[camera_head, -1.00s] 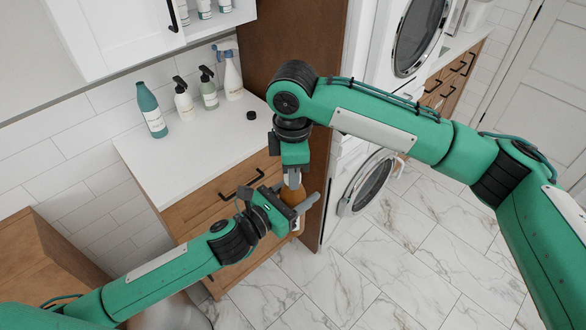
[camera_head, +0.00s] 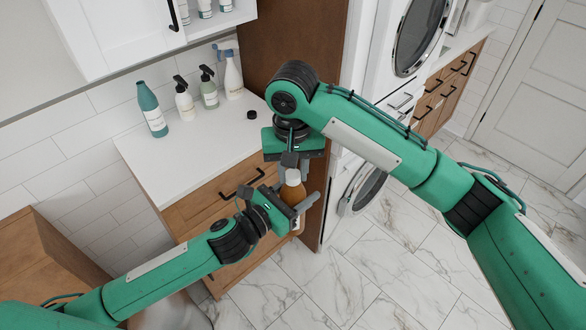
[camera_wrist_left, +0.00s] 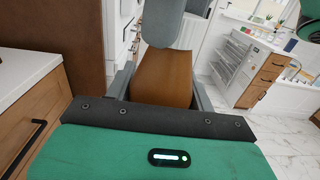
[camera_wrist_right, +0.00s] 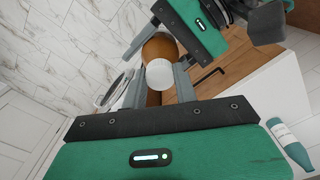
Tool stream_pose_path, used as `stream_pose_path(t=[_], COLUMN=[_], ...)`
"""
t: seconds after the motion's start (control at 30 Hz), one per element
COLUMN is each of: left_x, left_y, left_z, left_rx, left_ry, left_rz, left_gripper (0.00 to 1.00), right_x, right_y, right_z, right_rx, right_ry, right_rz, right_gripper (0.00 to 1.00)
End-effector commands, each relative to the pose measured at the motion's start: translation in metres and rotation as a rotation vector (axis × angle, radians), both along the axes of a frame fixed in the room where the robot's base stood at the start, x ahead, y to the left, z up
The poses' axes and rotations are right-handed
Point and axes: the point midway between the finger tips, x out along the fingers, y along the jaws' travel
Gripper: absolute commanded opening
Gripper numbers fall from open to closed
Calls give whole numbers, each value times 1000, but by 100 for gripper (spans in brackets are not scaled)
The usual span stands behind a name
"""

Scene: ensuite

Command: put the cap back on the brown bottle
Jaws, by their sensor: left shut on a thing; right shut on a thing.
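The brown bottle (camera_head: 291,193) stands roughly upright in front of the counter, held by my left gripper (camera_head: 292,207), shut on its body. The bottle fills the space between the left fingers in the left wrist view (camera_wrist_left: 162,80). A white round cap (camera_head: 293,177) is at the bottle's top. My right gripper (camera_head: 291,166) is directly above, pointing down. In the right wrist view the white cap (camera_wrist_right: 160,74) is between the right fingers, with brown bottle around it, and the right gripper is shut on it. I cannot tell whether the cap is seated on the neck.
The white counter (camera_head: 200,150) holds a teal bottle (camera_head: 151,110), pump bottles (camera_head: 184,100), a spray bottle (camera_head: 232,78) and a small black round piece (camera_head: 251,115). A brown panel (camera_head: 280,60) and washing machine (camera_head: 365,185) stand to the right. The marble floor (camera_head: 400,270) is clear.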

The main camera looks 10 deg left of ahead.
Motion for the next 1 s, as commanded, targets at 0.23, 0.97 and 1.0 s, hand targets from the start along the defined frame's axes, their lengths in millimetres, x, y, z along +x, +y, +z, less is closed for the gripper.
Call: stream_pose_path(t=[0.23,0.97,1.0], left_x=[-1,-1,-1], left_y=[-2,-1,-1], left_z=[2,2,1], left_rx=[-3,-2,-1], left_ry=[-3,-2,-3], left_rz=[-5,-2,-2], left_gripper=[0,0,0], right_x=[1,1,2], right_y=[0,0,0], right_z=[1,64,72], right_rx=[2,0,0], right_ry=[-3,-6,-6], right_rz=[3,4,5], right_gripper=[54,54,54])
